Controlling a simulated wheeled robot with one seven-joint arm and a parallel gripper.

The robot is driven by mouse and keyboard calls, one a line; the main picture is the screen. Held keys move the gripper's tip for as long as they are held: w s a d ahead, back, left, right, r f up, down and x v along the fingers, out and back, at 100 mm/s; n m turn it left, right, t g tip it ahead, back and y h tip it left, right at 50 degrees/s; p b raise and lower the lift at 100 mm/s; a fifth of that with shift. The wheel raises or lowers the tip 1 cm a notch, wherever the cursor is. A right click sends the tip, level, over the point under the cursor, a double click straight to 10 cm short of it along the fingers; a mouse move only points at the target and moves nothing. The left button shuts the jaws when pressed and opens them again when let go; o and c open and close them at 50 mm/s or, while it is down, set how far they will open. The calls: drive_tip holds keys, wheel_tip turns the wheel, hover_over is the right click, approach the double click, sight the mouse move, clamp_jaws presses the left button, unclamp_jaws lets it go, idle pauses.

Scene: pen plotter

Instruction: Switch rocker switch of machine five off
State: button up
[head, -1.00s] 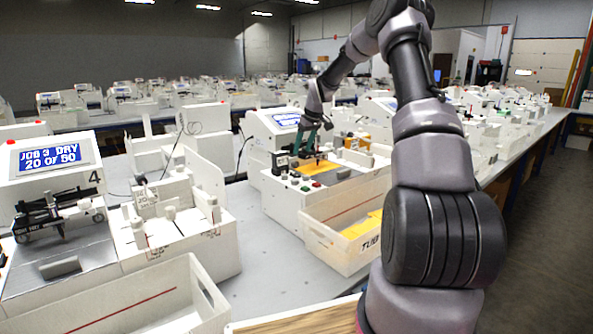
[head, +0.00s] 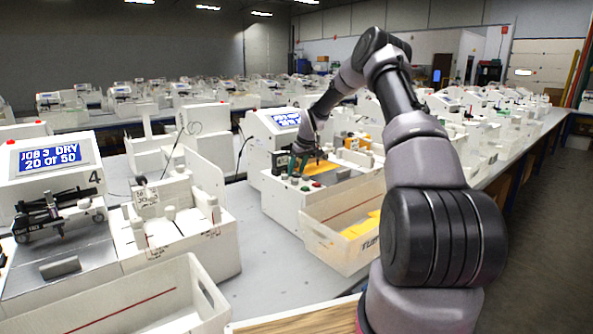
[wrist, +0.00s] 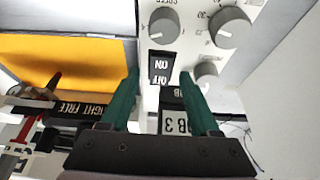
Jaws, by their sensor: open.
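The rocker switch (wrist: 162,67) is a small black rectangle marked ON and OFF in the wrist view, on the white panel of the middle machine (head: 285,205). No number five is readable on that machine. My gripper (wrist: 159,74) is open, with its two teal fingers apart. In the wrist picture the switch shows between the fingertips; I cannot tell whether they touch it. In the head view my gripper (head: 298,168) is low over the machine's left controls, and the switch cannot be made out there.
Grey knobs (wrist: 230,27) sit beside the switch. A yellow sheet (wrist: 65,60) and a red pen (wrist: 46,88) lie to the left in the wrist view. A white bin (head: 325,222) stands before the machine. Machine four (head: 60,215) is at left, with bare table between.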

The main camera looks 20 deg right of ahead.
clamp_jaws()
drive_tip(key=shift+w+a+g+h, duration=0.15)
drive_tip(key=shift+w+g+h, duration=0.2)
drive_tip(key=shift+g, duration=0.55)
drive_tip(key=shift+w+g+h, duration=0.1)
drive_tip(key=shift+g+h, duration=0.35)
drive_tip(key=shift+g, duration=0.35)
unclamp_jaws()
